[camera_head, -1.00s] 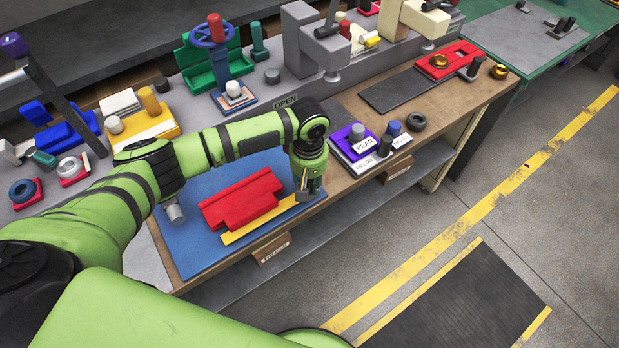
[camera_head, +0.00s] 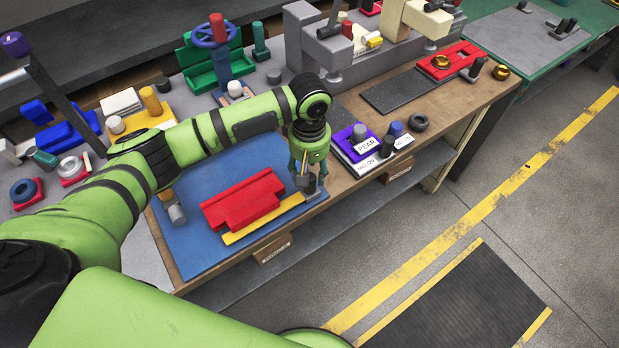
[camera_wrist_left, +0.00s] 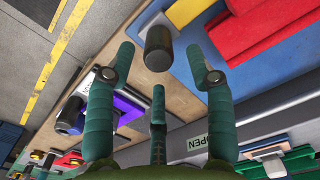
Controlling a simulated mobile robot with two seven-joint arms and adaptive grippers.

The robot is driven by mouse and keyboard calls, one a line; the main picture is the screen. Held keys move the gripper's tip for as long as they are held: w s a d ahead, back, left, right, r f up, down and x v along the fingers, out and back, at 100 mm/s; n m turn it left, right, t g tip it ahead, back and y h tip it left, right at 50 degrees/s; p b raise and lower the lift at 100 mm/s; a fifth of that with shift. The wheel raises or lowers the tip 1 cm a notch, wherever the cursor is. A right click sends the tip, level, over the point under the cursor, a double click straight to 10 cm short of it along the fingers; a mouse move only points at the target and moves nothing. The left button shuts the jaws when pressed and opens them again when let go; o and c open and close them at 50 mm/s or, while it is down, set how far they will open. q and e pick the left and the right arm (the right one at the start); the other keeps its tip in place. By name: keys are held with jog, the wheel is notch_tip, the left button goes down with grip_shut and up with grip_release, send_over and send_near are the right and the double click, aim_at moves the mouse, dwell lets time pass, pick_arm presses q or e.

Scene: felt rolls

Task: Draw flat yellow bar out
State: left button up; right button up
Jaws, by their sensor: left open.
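The flat yellow bar (camera_head: 262,221) lies on the blue mat along the front side of a stepped red block (camera_head: 242,202). A dark grey cylindrical knob (camera_head: 312,187) stands at the bar's right end. My left gripper (camera_head: 305,183) is over that end, pointing down, with its fingers around or just above the knob. In the left wrist view the open green fingers (camera_wrist_left: 159,66) spread around the dark knob (camera_wrist_left: 158,48), with no visible grip on it. The yellow bar (camera_wrist_left: 187,12) and red block (camera_wrist_left: 265,28) show beyond it. My right gripper is not seen.
The blue mat (camera_head: 190,245) lies near the bench's front edge. A purple-topped block with labels (camera_head: 350,146) stands to the right of the gripper. A grey cylinder (camera_head: 176,213) is at the mat's left. Open floor (camera_head: 430,190) lies beyond the front edge.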

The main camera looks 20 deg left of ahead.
pick_arm(q)
notch_tip(320, 180, up, 7)
jog(key=shift+f, duration=0.1)
jog(key=shift+s+f, duration=0.1)
dwell(0.5)
